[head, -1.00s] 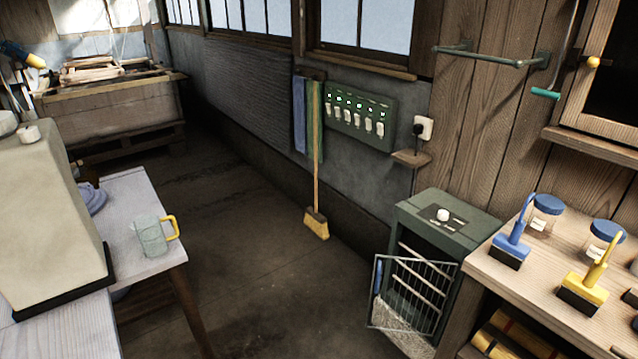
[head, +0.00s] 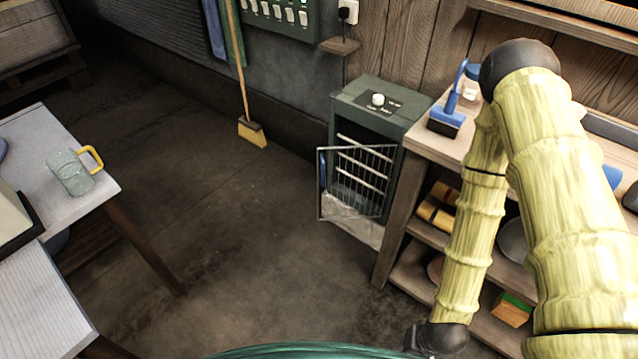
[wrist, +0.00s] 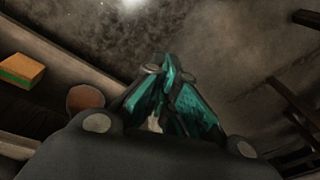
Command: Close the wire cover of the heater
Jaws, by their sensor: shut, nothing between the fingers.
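The heater (head: 372,115) is a dark green box standing on the floor against the wall, with a pale knob on its top. Its wire cover (head: 352,183) stands open, swung out from the front, with a blue handle (head: 322,170) on its free left edge. Pale bars show inside the heater behind the wires. My gripper (wrist: 167,75) shows in the wrist view, its teal and black fingers shut together and empty, with floor beyond. In the head view my arm reaches down on the right, and the fingers are out of sight. My gripper is apart from the cover.
A wooden shelf unit (head: 390,215) with brushes and boxes stands close on the heater's right. A broom (head: 252,133) leans on the wall. The floor (head: 230,230) before the heater is clear.

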